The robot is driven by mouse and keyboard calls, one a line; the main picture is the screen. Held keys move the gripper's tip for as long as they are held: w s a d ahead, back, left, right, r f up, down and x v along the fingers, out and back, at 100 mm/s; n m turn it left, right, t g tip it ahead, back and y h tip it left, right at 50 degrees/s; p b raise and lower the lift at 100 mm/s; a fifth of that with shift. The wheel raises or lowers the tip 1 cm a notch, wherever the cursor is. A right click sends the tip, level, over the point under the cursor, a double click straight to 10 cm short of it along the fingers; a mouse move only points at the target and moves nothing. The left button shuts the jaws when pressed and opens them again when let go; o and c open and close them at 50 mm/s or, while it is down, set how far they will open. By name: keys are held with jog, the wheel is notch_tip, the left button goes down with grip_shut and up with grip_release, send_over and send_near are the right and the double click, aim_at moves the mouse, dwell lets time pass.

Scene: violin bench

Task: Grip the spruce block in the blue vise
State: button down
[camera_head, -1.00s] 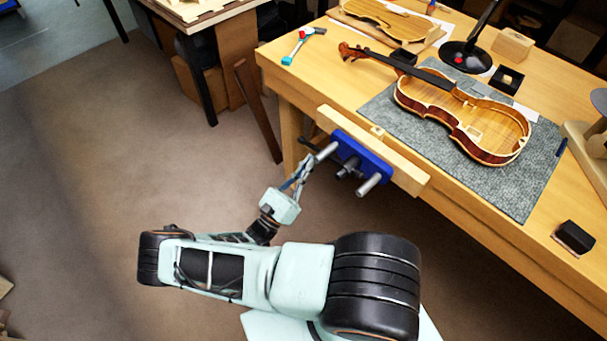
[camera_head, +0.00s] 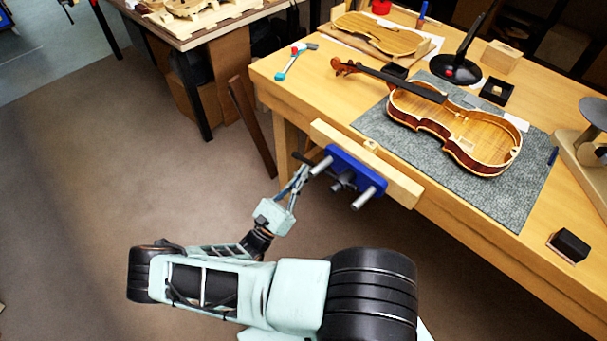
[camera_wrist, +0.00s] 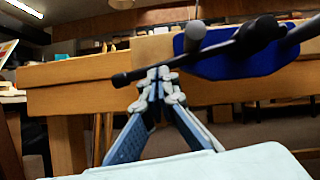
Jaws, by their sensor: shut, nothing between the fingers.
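My gripper (camera_head: 301,170) is at the bar's left part. In the wrist view its fingertips (camera_wrist: 160,74) are shut and overlap the bar; contact is unclear.
A violin (camera_head: 455,125) lies on a grey mat (camera_head: 490,200) behind the vise. A teal-handled tool (camera_head: 290,65) and a black lamp base (camera_head: 455,68) are on the bench. A second table (camera_head: 205,32) stands at upper left. The floor left of my arm is clear.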

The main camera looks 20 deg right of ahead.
jog(key=shift+w+r+m+g, duration=0.15)
jog(key=shift+r+m+g, duration=0.25)
jog(key=shift+m, duration=0.2)
jog(key=shift+s+d+r+m+g+y+p, duration=0.25)
jog(key=shift+s+r+m+g, duration=0.25)
jog(key=shift+r+m+g, duration=2.2)
jog(key=shift+s+d+r+m+g+y+p, duration=0.15)
jog(key=shift+s+r+m+g+p, duration=0.3)
jog(key=shift+r+m+g, duration=2.25)
jog(key=shift+s+d+r+m+g+y+p, duration=0.2)
jog(key=shift+s+r+m+g, duration=0.6)
jog(key=shift+m, duration=3.7)
jog(key=shift+w+a+r, duration=0.1)
jog(key=shift+w+r, duration=0.1)
jog(key=shift+w, duration=0.1)
